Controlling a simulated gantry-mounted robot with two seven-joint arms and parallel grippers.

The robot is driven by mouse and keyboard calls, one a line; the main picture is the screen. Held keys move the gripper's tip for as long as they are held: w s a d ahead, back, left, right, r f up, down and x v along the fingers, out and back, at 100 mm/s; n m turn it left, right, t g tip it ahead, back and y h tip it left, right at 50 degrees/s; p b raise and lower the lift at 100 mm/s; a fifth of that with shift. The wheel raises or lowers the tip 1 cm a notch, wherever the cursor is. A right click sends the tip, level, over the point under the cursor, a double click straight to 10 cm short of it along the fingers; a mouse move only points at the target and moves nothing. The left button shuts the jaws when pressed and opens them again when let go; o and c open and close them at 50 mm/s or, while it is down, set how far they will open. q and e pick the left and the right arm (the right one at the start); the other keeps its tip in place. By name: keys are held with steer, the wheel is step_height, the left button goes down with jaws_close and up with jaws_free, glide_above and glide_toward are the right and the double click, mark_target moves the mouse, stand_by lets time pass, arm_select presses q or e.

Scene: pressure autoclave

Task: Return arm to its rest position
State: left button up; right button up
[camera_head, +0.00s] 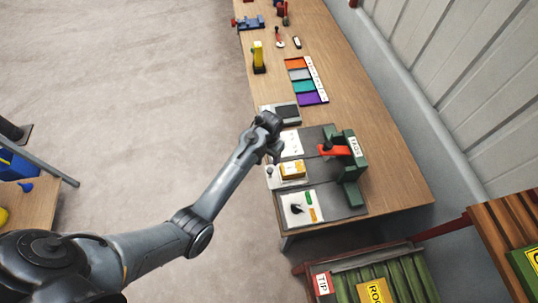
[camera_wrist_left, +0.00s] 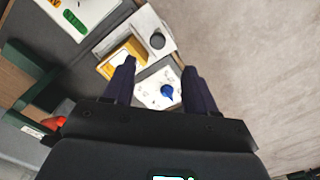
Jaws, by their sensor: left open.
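My left arm reaches from the lower left of the head view to the bench edge. My left gripper (camera_head: 274,150) is above the near edge of the workbench (camera_head: 395,175), over the dark grey mat area. In the left wrist view, my left gripper (camera_wrist_left: 159,68) has its two dark fingers apart with nothing held between them. Beyond them are a white panel with a blue knob (camera_wrist_left: 166,91) and a yellow block (camera_wrist_left: 122,58) by a white box (camera_wrist_left: 150,22). The height of the fingers above these is hard to tell. My right gripper is not in view.
A green frame (camera_head: 350,170) with a red lever (camera_head: 335,150) stands on the mat. A white panel with a black knob (camera_head: 297,209) lies in front. Coloured trays (camera_head: 303,87) and a yellow upright object (camera_head: 258,57) are farther back. Open floor (camera_head: 130,90) lies left.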

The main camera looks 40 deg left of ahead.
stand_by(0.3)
arm_select(q)
steer(key=s+f+g+p, duration=0.1)
steer(key=s+f+g, duration=0.1)
steer(key=s+f, duration=0.85)
steer(key=s+r+m+y+p, duration=0.15)
steer(key=s+r, duration=0.25)
steer(key=s, duration=1.1)
steer(key=d+r+t+h, duration=0.1)
steer(key=d+r+t, duration=0.1)
steer(key=r, duration=0.7)
steer(key=d+r+t+p, duration=0.1)
steer(key=d+r+t, duration=0.2)
steer(key=r, duration=0.6)
steer(key=shift+s+d+m+h, duration=0.35)
steer(key=shift+s+d+m, duration=0.1)
steer(key=shift+d, duration=0.3)
